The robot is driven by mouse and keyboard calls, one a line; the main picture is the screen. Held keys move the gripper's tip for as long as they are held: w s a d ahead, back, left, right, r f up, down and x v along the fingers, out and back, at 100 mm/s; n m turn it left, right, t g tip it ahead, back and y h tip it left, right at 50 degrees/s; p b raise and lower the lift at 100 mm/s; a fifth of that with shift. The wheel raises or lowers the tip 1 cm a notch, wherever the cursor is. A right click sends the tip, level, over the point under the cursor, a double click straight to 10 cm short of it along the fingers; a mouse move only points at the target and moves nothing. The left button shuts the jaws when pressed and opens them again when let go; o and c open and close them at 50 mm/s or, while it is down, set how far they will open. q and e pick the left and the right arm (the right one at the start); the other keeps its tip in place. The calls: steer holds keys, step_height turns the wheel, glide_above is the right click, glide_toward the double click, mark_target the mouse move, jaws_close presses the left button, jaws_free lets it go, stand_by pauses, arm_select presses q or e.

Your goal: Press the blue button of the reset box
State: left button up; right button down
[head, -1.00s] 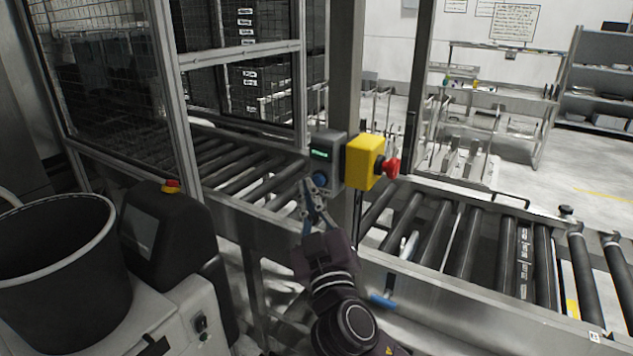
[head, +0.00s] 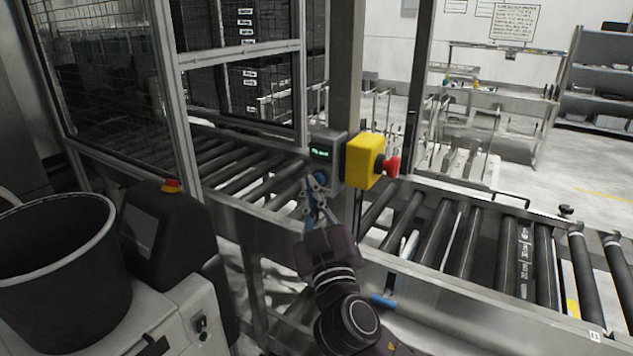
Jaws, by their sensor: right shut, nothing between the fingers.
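The reset box (head: 327,150) is a grey box on the metal post, with a small green lit display (head: 320,153). Its blue button (head: 321,177) sits on the lower front face and is partly covered by my gripper. My right gripper (head: 317,183) is shut and empty, its fingertips at the button's face. I cannot tell whether the tips touch the button or stop just short. My left gripper is not in view.
A yellow box (head: 363,161) with a red mushroom button (head: 390,167) is right beside the reset box. A roller conveyor (head: 455,240) runs below. A mesh guard (head: 100,80) stands left. A black bin (head: 55,265) is at front left.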

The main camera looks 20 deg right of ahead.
steer(key=shift+w+d, duration=0.3)
steer(key=shift+d, duration=0.15)
stand_by(0.9)
stand_by(0.3)
steer(key=shift+s+a, duration=0.55)
steer(key=shift+a, duration=0.25)
steer(key=shift+s+a+b, duration=0.3)
steer(key=shift+s+a, duration=0.5)
steer(key=shift+a, duration=0.2)
steer(key=shift+s+a+b, duration=0.3)
steer(key=shift+s+a, duration=0.45)
steer(key=shift+a, duration=0.2)
